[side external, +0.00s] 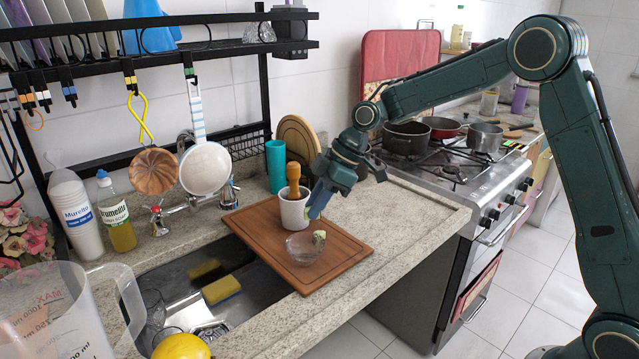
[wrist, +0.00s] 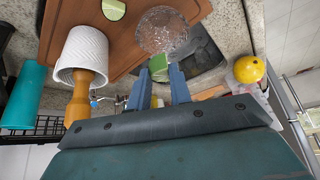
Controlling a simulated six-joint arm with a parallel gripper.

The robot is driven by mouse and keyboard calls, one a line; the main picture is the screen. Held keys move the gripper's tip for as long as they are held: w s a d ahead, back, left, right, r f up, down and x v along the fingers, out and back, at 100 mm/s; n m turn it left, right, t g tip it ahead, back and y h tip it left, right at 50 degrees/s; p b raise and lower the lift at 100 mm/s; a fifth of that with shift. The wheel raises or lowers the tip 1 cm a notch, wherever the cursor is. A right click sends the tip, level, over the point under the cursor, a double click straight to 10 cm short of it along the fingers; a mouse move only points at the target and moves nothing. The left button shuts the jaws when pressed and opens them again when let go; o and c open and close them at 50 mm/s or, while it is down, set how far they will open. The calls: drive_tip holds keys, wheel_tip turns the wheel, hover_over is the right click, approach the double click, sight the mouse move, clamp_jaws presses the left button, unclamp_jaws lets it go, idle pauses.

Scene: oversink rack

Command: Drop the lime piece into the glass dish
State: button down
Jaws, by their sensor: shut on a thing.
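My gripper (side external: 314,212) is shut on a green lime piece (wrist: 158,65), which shows between the two blue fingers (wrist: 160,75) in the wrist view. In the side external view the fingers largely hide it. The clear glass dish (side external: 304,249) sits on the wooden board; it also shows in the wrist view (wrist: 163,30), just beyond the fingertips. My gripper is above the board, beside the white mortar and behind the dish. Another lime piece (side external: 319,236) lies by the dish's right side, and it also shows in the wrist view (wrist: 114,9).
The white mortar (side external: 293,209) with a wooden pestle (side external: 293,175) stands on the board (side external: 345,251), close to my gripper. The sink (side external: 240,275) with a sponge (side external: 221,290) is to the left. A teal cup (side external: 276,166) stands behind. The board's right part is clear.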

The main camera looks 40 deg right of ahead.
drive_tip(key=shift+m, duration=0.3)
drive_tip(key=shift+f, duration=0.15)
hover_over(316, 246)
drive_tip(key=shift+a+f, duration=0.1)
drive_tip(key=shift+f, duration=2.75)
drive_tip(key=c, duration=1.2)
unclamp_jaws()
drive_tip(key=shift+s, duration=0.1)
